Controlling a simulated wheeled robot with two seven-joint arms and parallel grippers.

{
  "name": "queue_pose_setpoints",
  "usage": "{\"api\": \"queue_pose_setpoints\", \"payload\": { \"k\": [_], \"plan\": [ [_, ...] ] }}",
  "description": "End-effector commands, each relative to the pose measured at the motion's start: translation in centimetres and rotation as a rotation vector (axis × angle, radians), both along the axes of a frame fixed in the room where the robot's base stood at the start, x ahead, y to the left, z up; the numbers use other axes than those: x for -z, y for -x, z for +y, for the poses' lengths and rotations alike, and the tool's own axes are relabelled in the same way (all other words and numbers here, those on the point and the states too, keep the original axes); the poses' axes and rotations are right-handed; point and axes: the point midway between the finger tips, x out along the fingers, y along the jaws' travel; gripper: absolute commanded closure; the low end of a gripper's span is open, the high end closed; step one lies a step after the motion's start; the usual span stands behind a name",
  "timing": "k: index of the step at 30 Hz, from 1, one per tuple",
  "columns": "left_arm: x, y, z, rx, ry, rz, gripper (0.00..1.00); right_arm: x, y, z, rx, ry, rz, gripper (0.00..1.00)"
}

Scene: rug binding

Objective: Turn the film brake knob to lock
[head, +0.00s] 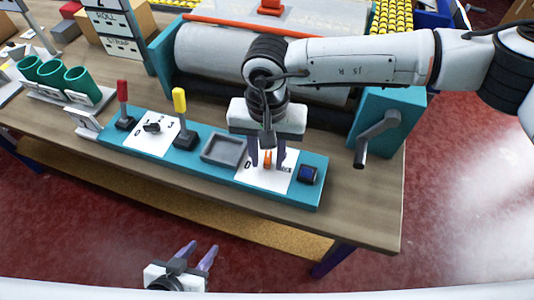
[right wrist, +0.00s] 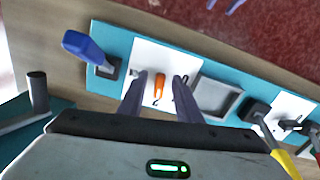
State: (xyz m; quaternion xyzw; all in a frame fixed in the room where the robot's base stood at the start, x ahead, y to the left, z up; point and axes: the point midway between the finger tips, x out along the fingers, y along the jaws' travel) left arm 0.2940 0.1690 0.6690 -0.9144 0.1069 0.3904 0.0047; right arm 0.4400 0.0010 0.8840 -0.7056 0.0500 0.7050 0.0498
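An orange knob (head: 267,159) sits on a white plate (head: 249,176) on the right part of the teal panel. It also shows in the right wrist view (right wrist: 159,87). The plate's lettering is too small to read. My right gripper (head: 268,160) points down over this plate. Its fingers (right wrist: 158,93) are open, one on each side of the orange knob, with gaps visible. A black knob (head: 152,127) sits on a second white plate further left, marked with digits. My left gripper (head: 200,249) is open and empty, low in the head view, in front of the table.
The teal panel (head: 215,179) also carries a red lever (head: 122,98), a yellow lever (head: 180,101), a grey tray (head: 224,149) and a blue-topped lever (head: 308,173). A crank (head: 378,135) stands at the right. A large roller (head: 215,55) lies behind. Green cups (head: 80,84) stand left.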

Motion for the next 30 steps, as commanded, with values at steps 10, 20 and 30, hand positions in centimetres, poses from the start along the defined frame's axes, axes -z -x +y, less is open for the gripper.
{"api": "queue_pose_setpoints", "payload": {
  "k": [10,20,30],
  "plan": [
    [0.0,0.0,0.0,0.000,0.000,0.000,0.62,0.0,0.0,0.0,0.000,0.000,0.000,1.00],
    [0.6,-0.2,0.0,0.000,0.000,-0.004,0.62,0.2,0.0,0.0,0.035,0.000,0.001,1.00],
    [3.9,-0.3,0.0,0.000,0.000,-0.005,0.62,0.5,-0.1,0.3,0.252,-0.001,0.000,1.00]
  ]
}}
